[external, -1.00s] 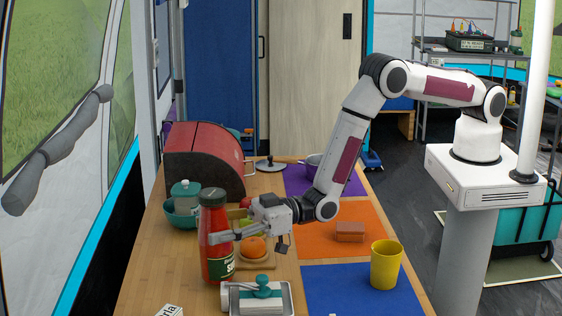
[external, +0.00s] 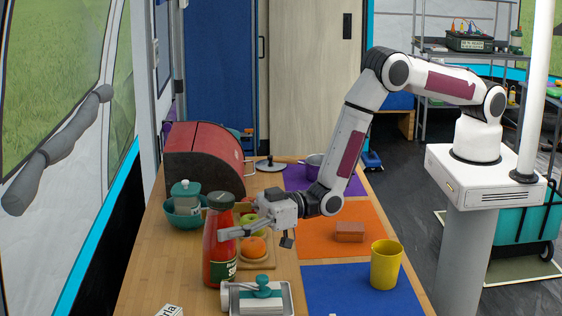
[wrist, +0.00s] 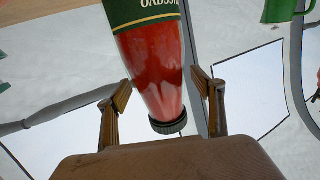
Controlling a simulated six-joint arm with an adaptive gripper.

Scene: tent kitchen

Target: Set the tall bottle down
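The tall bottle (external: 216,245) is red with a dark cap and a green label. It stands near upright on the wooden counter, its base appearing to rest there. My gripper (external: 230,232) reaches in from the right at the bottle's upper body. In the wrist view the bottle (wrist: 155,75) appears upside down between my two spread fingers, with a gap showing on each side of it. The far side of the bottle is hidden.
A metal tray (external: 258,298) with a teal-topped item is close in front of the bottle. A teal bowl (external: 183,212) with a jar is behind left. Fruit (external: 253,247) on a board is to the right, under my gripper. A yellow cup (external: 385,265) stands farther right.

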